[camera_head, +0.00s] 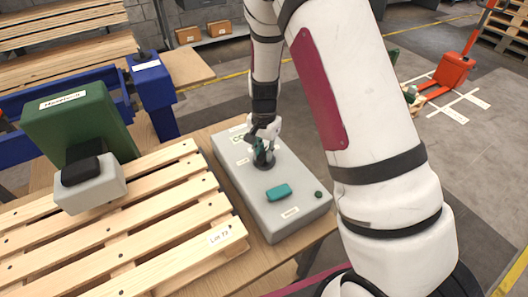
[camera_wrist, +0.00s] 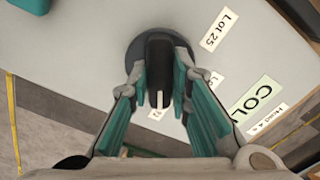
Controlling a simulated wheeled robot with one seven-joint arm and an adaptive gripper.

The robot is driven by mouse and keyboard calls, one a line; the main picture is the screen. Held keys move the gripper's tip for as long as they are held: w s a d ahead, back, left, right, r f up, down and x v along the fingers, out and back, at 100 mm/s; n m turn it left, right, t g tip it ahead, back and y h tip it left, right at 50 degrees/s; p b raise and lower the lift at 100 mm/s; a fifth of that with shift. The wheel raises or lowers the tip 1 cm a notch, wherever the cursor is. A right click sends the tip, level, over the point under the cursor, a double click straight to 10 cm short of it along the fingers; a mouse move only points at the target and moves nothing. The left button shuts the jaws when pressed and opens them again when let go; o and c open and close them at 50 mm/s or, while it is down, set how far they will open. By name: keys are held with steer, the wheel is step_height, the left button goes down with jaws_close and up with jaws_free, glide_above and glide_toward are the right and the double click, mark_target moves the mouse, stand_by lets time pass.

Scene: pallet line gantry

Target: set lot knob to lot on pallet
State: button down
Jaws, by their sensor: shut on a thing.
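The lot knob (camera_wrist: 159,62) is a dark knob on a round base with a white pointer line. It is on the sloping grey control box (camera_head: 296,222). My gripper (camera_head: 263,148) has come down over it, and its teal-padded fingers (camera_wrist: 160,75) stand on both sides of the knob, shut on it. The white line points toward the bottom of the wrist view, at a label (camera_wrist: 157,114) partly hidden by the knob and fingers. A "Lot 25" label (camera_wrist: 219,30) lies to the upper right. The wooden pallet (camera_head: 120,225) bears a lot tag (camera_head: 220,237), which seems to read 73 or 77.
A teal block-shaped part (camera_head: 278,192) and a small dark green button (camera_head: 318,194) are on the box near its front. A green machine head (camera_head: 80,125) with a grey block stands over the pallet. A red pallet truck (camera_head: 456,68) is at the far right.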

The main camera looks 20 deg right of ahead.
mark_target(264, 153)
steer(key=c, duration=1.5)
jaws_free()
step_height(264, 153, up, 12)
steer(key=shift+r, duration=0.1)
